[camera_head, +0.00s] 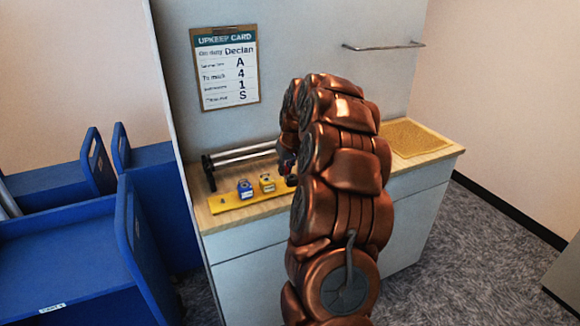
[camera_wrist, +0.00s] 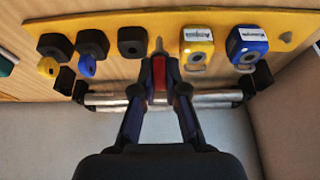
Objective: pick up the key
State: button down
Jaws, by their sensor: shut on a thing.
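The key appears as a narrow red piece (camera_wrist: 159,73) in the wrist view. It stands between the fingertips of my gripper (camera_wrist: 159,92), which is shut on it. The red piece is close to a small grey peg (camera_wrist: 158,46) on the yellow strip (camera_wrist: 205,17); I cannot tell whether they touch. A yellow key-like piece (camera_wrist: 48,68) and a blue one (camera_wrist: 87,66) sit by black blocks to the left. In the head view my arm hides most of the gripper and the red piece.
A yellow block (camera_head: 267,182) and a blue block (camera_head: 245,188) stand on the strip. Silver rollers (camera_head: 245,153) run behind them. An upkeep card (camera_head: 225,70) hangs on the panel. Blue carts (camera_head: 75,255) stand at left; a tan mat (camera_head: 412,138) lies at right.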

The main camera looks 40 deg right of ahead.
jog(key=s+a+r+b, duration=0.2)
jog(key=s+a+r, duration=0.2)
jog(key=a, duration=0.5)
jog(key=shift+s+a+r, duration=0.15)
jog(key=shift+a+r, duration=0.15)
jog(key=shift+r, duration=0.45)
dwell(0.4)
